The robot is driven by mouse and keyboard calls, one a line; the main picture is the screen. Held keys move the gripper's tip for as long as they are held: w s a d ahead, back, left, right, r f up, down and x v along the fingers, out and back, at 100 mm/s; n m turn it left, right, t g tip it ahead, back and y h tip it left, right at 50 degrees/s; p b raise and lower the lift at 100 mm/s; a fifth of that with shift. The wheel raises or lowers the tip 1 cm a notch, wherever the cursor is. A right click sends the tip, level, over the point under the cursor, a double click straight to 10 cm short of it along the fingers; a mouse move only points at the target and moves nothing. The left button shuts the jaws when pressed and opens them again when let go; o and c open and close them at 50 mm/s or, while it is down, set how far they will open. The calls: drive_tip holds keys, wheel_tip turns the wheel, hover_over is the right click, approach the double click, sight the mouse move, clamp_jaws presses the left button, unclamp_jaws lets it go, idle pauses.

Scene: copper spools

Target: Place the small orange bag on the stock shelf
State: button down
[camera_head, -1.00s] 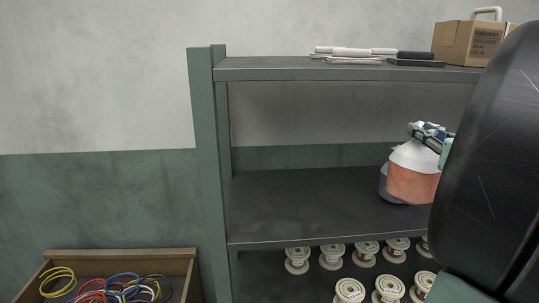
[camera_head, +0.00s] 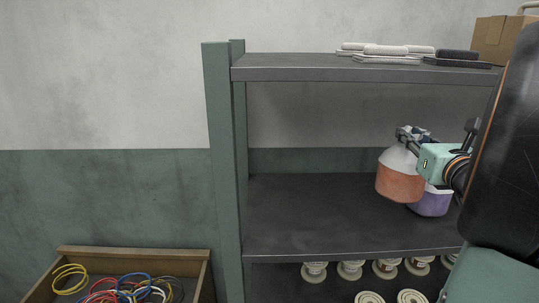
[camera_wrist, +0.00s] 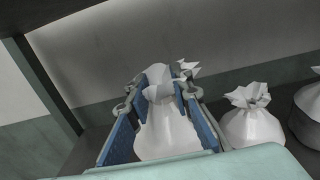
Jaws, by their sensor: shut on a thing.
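The small orange bag (camera_head: 400,183) has a white gathered top and hangs upright at the middle shelf (camera_head: 300,215) of the stock shelf, left of a purple bag (camera_head: 431,203). My gripper (camera_head: 408,137) is shut on its white neck. In the wrist view the held bag's white top (camera_wrist: 165,130) sits between my blue-padded fingers (camera_wrist: 158,95). I cannot tell whether its base touches the shelf.
Two more white-topped bags (camera_wrist: 252,125) stand to the right in the wrist view. The shelf's left part is empty, up to the green upright (camera_head: 222,150). Spools (camera_head: 350,270) stand below. An upper board (camera_head: 330,68) lies overhead. A bin of coloured cables (camera_head: 130,252) stands lower left.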

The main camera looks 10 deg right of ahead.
sight(396, 181)
drive_tip(key=w+a+f, duration=0.2)
drive_tip(key=w+f, duration=0.4)
drive_tip(key=f, duration=0.3)
drive_tip(key=shift+a+f+b, duration=0.15)
drive_tip(key=shift+a+b, duration=0.1)
drive_tip(key=shift+b, duration=0.05)
drive_tip(key=c, duration=2.2)
unclamp_jaws()
drive_tip(key=shift+f, duration=0.3)
drive_tip(key=o, duration=0.5)
drive_tip(key=shift+c, duration=0.2)
drive_tip(key=shift+r, duration=0.1)
drive_tip(key=b+v, duration=0.1)
drive_tip(key=v, duration=1.1)
drive_tip(key=shift+s+a+r, duration=0.1)
